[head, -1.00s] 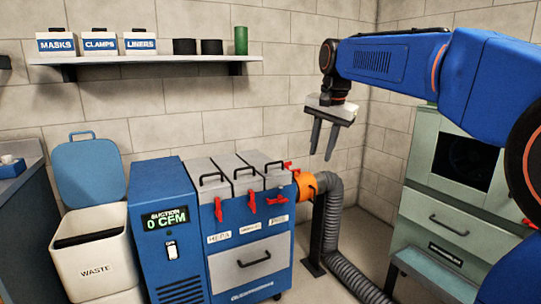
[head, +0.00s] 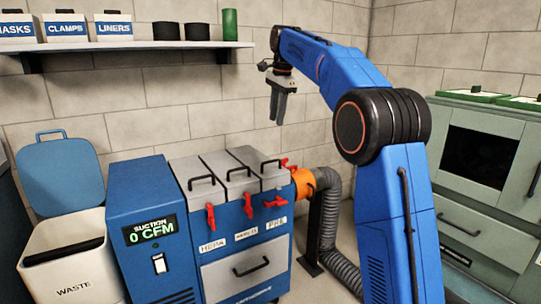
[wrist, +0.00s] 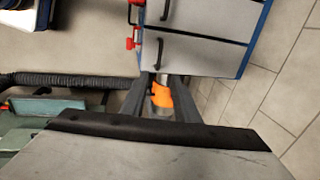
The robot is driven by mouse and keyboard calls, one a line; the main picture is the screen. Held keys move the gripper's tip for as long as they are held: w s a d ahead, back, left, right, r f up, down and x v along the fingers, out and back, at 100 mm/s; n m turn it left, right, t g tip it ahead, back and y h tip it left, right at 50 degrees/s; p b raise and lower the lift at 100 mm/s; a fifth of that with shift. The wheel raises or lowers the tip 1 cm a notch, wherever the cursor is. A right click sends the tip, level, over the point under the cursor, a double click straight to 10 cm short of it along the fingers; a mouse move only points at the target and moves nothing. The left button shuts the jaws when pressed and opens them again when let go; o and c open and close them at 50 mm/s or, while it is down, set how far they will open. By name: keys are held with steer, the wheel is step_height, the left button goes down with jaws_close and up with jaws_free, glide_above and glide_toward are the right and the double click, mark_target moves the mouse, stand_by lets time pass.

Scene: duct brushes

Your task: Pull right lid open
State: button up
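The right lid (head: 262,168) is a grey lid with a black handle, lying shut on the blue suction cabinet (head: 247,221) above the label PRE. It also shows in the wrist view (wrist: 208,60). The red latch (head: 276,201) below it lies sideways, while the latches of the other two lids point downward. My gripper (head: 275,122) hangs above and behind the lid, fingers down, empty and apart from it. In the wrist view the two fingers (wrist: 160,105) stand apart, with the orange duct collar (wrist: 161,95) visible between them.
The orange collar (head: 303,183) and grey hose (head: 328,225) stand just right of the cabinet. A shelf (head: 130,47) with boxes is on the wall at left. An open waste bin (head: 65,250) stands left. A pale green cabinet (head: 490,190) is at right.

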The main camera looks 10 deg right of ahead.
mark_target(272, 162)
steer(key=w+f, duration=0.1)
steer(key=f, duration=0.4)
steer(key=w+f, duration=0.1)
steer(key=f, duration=0.5)
steer(key=w+a+f, duration=0.1)
steer(key=f, duration=0.4)
steer(key=shift+f, duration=0.3)
jaws_close()
